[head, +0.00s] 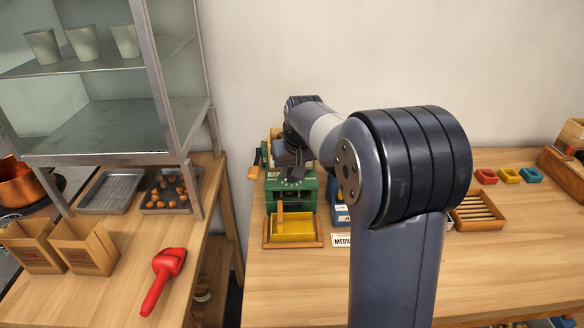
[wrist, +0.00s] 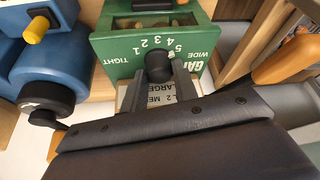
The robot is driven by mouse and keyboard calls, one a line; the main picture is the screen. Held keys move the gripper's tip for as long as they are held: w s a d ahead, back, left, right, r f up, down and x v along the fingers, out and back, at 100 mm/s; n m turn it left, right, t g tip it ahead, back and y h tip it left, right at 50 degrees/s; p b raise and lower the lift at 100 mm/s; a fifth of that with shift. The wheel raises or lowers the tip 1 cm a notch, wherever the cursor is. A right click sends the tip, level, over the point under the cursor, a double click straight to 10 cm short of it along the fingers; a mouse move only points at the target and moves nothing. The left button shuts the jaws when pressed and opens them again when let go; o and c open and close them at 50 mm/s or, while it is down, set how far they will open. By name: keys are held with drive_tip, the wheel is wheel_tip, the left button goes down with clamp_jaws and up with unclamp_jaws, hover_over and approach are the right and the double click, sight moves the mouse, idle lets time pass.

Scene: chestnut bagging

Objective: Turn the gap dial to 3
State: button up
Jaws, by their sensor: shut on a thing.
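The green machine (head: 307,190) stands on the right-hand bench, with "GAP" lettering on its front. In the wrist view its green face (wrist: 108,46) appears upside down, with the numbers 1 to 5 between "TIGHT" and "WIDE". The black gap dial (wrist: 158,66) sits below the numbers in that view. My gripper (wrist: 157,77) is shut on the dial, one finger on each side. I cannot make out which number the dial points to. In the head view my gripper (head: 292,164) is at the machine's front, and my arm hides part of it.
A yellow tray (head: 293,240) sits in front of the machine. A blue machine (wrist: 28,72) stands beside it, mostly behind my arm in the head view. A wooden crank handle (wrist: 285,60) is close to my gripper.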

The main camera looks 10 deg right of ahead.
drive_tip(key=n, duration=0.2)
drive_tip(key=n+y, duration=0.1)
drive_tip(key=shift+d+n+y+p, duration=0.15)
drive_tip(key=shift+n+y+p, duration=0.15)
drive_tip(key=shift+n, duration=0.1)
drive_tip(key=shift+w+n+g+y, duration=0.1)
drive_tip(key=shift+n+g+y, duration=0.25)
drive_tip(key=shift+n, duration=0.8)
drive_tip(key=shift+n+g+y, duration=0.35)
drive_tip(key=shift+n, duration=0.8)
drive_tip(key=o, duration=1)
